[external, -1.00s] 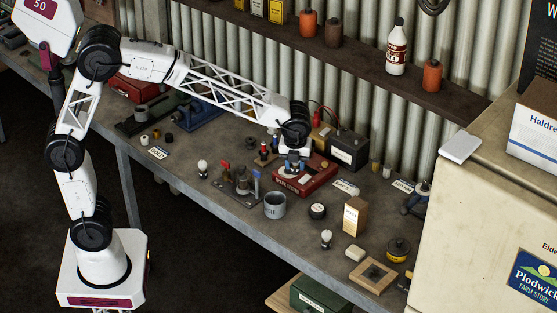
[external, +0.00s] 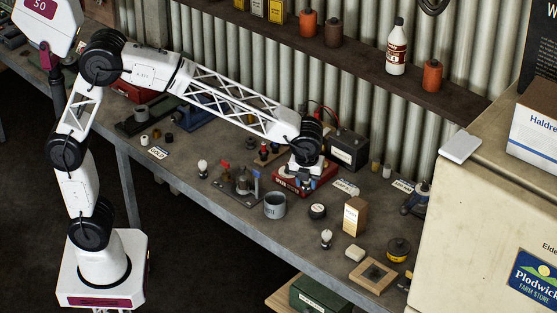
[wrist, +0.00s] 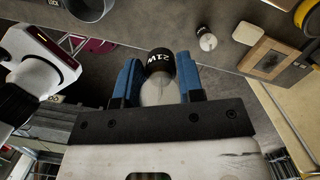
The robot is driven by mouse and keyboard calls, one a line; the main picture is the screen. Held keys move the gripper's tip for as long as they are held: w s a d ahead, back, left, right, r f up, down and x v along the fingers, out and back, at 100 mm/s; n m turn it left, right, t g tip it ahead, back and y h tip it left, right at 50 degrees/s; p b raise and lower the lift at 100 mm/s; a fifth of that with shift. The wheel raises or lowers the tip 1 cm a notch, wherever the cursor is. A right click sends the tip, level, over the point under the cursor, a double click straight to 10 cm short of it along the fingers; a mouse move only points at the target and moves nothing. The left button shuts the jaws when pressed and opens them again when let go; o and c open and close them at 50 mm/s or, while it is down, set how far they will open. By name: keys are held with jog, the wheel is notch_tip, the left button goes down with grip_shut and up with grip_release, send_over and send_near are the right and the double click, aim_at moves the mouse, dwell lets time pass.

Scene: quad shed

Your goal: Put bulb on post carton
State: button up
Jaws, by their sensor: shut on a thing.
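A bulb with a black cap marked 21W (wrist: 160,66) is held between the blue fingers of my gripper (wrist: 159,82), its pale glass partly hidden. In the external view my gripper (external: 305,182) is over the workbench, by the front of a red box; the held bulb is too small to make out there. A small upright tan carton with a white label (external: 354,216) stands on the bench to the right of and nearer than my gripper; it seems to be the post carton, its label unreadable.
A black battery (external: 348,150) and red box (external: 290,181) stand behind.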

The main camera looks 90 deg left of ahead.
send_over(356, 201)
jog(key=shift+d+f, duration=0.2)
jog(key=shift+f, duration=0.55)
dwell(0.3)
jog(key=shift+f, duration=1.75)
jog(key=shift+f, duration=0.2)
jog(key=o, duration=0.9)
jog(key=shift+r, duration=0.15)
